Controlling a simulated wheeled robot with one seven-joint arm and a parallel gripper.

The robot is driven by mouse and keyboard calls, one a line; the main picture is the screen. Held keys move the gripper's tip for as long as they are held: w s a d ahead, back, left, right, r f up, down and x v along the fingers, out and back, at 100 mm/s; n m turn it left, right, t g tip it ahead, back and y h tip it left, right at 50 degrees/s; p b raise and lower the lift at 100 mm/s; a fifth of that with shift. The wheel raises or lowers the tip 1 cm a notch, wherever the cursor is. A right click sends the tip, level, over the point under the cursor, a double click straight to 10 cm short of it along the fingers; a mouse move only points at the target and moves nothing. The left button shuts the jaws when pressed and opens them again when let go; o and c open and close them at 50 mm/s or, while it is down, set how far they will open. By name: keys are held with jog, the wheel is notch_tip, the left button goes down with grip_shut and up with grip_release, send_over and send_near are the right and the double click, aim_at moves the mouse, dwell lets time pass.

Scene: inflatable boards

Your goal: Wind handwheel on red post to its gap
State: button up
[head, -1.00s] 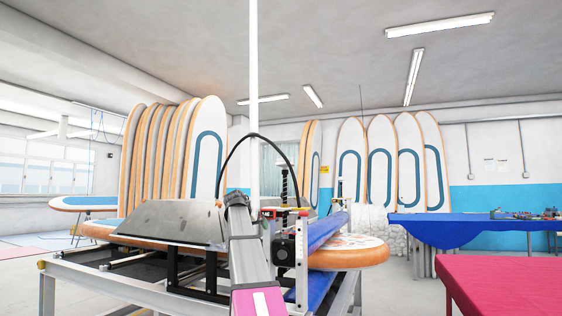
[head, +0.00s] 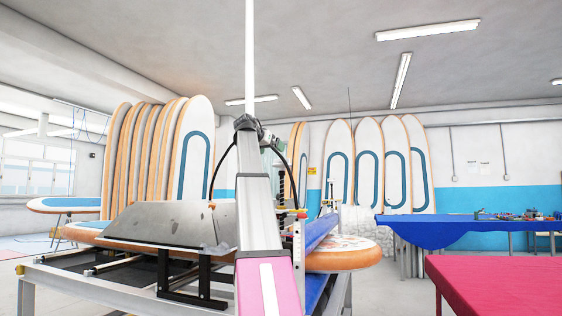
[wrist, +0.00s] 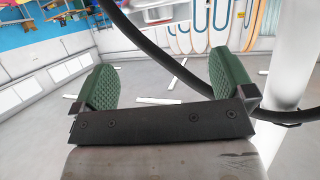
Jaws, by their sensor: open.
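No post is plainly red; a small red part (head: 302,211) shows right of my arm, beside a dark upright screw. My arm hides part of the machine there.
A metal frame (head: 95,285) with a grey sloped plate (head: 172,222) stands left of my arm. A white pole (head: 250,60) rises behind it, and a black cable (wrist: 170,62) loops near my gripper. Blue (head: 455,222) and red (head: 500,290) tables stand right, with floor between.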

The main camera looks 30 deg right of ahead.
jog(key=x, duration=0.9)
jog(key=shift+w+d+f, duration=0.15)
jog(key=shift+d+f, duration=0.05)
jog(key=shift+f, duration=0.1)
jog(key=shift+c, duration=0.3)
jog(key=c, duration=0.5)
